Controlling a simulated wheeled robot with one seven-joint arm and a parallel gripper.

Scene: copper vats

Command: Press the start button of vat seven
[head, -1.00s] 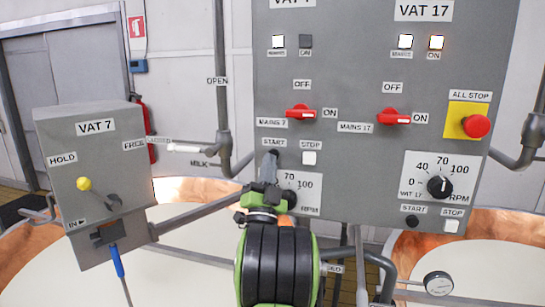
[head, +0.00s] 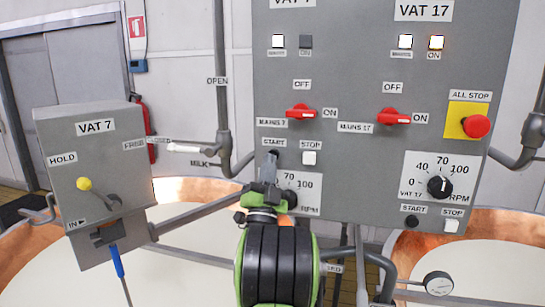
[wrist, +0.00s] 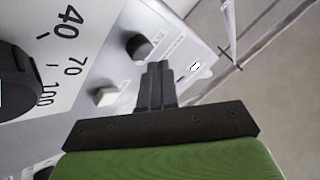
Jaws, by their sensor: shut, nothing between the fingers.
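The vat 7 start button (head: 274,153) is dark and round, under a START label on the left of the grey control panel. My gripper (head: 269,162) is shut and empty, its fingertips just below and in front of this button, partly hiding it. In the wrist view, the shut fingers (wrist: 157,70) point at the panel, and the black start button (wrist: 138,47) shows beside the tips. Whether the tips touch the button I cannot tell. The white vat 7 stop button (head: 309,158) is to its right. The vat 7 mains lamp (head: 278,41) is lit; its ON lamp (head: 306,41) is dark.
The red vat 7 mains switch (head: 300,112) is just above, and the speed dial (head: 289,198) just below my fingers. Vat 17 controls (head: 439,187) and the red all-stop button (head: 476,126) are to the right. The vat 7 box (head: 95,160) is at left.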

